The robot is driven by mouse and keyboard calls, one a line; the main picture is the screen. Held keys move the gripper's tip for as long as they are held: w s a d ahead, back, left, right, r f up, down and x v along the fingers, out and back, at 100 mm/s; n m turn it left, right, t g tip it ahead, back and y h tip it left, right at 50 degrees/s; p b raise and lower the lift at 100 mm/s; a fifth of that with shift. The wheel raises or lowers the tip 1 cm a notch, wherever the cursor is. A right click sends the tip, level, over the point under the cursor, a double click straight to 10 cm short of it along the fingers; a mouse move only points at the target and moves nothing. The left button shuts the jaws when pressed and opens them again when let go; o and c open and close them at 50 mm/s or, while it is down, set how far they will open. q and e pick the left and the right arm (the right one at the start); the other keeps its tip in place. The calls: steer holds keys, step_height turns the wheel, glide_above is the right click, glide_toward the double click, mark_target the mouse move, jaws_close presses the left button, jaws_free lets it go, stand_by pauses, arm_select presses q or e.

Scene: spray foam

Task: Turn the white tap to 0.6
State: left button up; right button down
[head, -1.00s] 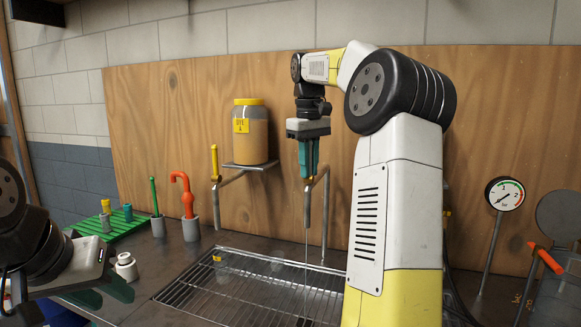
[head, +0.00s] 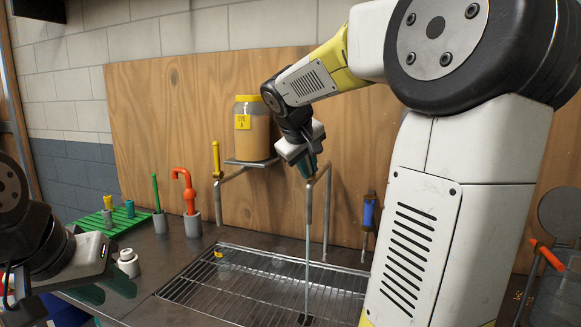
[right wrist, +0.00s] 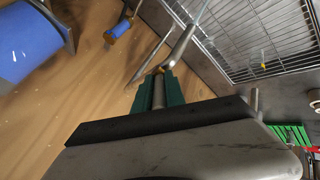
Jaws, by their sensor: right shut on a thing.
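My right gripper (head: 308,166) is shut at the top of a metal tap pipe (head: 326,215) in the middle of the head view, tilted over to one side. In the right wrist view its teal fingers close on a pale grey, rod-like tap handle (right wrist: 158,92), mostly hidden; its white colour is hard to confirm. A stream of liquid (head: 307,250) runs from the spout down to the rack. The dial gauge is not visible now. My left gripper (head: 106,291) hangs at the lower left, its dark teal fingers apart and empty.
A yellow-handled tap (head: 216,158) stands left, beside a jar (head: 251,132) on a small shelf. A blue-handled tap (head: 368,214) is right of the held one. A wire rack (head: 235,280) lies below. An orange hooked thing (head: 187,188) and green tray (head: 118,222) are left.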

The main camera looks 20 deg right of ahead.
stand_by(0.3)
steer(key=c, duration=1.4)
jaws_free()
steer(key=v, duration=0.7)
steer(key=shift+s+a+r, duration=0.15)
steer(key=shift+s+a, duration=0.15)
